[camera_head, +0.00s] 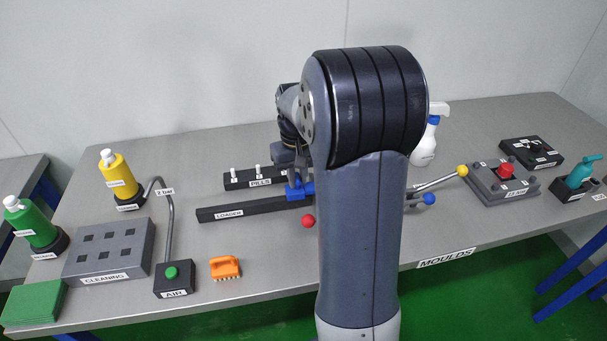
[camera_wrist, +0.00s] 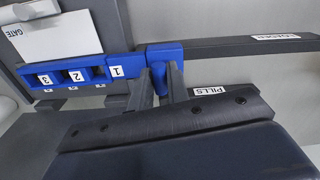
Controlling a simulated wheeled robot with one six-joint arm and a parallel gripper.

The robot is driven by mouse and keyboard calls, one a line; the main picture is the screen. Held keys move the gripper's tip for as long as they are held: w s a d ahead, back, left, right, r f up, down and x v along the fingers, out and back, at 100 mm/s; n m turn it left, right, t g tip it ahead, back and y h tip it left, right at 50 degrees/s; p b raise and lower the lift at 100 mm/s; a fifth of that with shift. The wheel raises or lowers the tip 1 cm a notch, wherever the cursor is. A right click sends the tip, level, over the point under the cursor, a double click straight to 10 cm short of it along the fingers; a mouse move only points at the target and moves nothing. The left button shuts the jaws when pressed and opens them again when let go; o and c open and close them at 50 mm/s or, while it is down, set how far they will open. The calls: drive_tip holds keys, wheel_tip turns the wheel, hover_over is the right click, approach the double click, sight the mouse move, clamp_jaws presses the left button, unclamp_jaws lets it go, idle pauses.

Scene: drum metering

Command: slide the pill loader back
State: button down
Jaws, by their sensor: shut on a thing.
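The pill loader (camera_wrist: 95,74) is a blue bar with small pockets marked 1, 2 and 3 in the wrist view. Its raised blue block (camera_wrist: 165,52) stands at the end of a long dark rail labelled LOADER (camera_wrist: 245,46). My gripper (camera_wrist: 160,80) is shut on the loader at this block, one finger on either side. In the head view, the loader's blue block (camera_head: 299,191) shows on the dark rail (camera_head: 240,210), with my gripper (camera_head: 297,178) at it. My arm hides the loader's right part there.
The PILLS rack (camera_head: 240,182) with white pegs stands just behind the rail. A grey housing with a white GATE plate (camera_wrist: 60,38) adjoins the numbered pockets. A red ball knob (camera_head: 308,221) is just in front of the rail. An orange brush (camera_head: 225,268) lies nearer the front.

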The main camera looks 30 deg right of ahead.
drive_tip(key=w+a+p, duration=0.1)
drive_tip(key=w+a, duration=0.1)
drive_tip(key=a, duration=0.5)
drive_tip(key=w+a+p, duration=0.1)
drive_tip(key=w+a, duration=0.1)
drive_tip(key=a, duration=0.5)
drive_tip(key=w+a+p, duration=0.1)
drive_tip(key=w+a, duration=0.1)
drive_tip(key=a, duration=0.6)
drive_tip(key=shift+w+r, duration=0.1)
drive_tip(key=shift+w, duration=0.05)
drive_tip(key=c, duration=1.4)
unclamp_jaws()
drive_tip(key=shift+a, duration=0.1)
wheel_tip(320, 180, up, 11)
drive_tip(key=shift+f, duration=0.15)
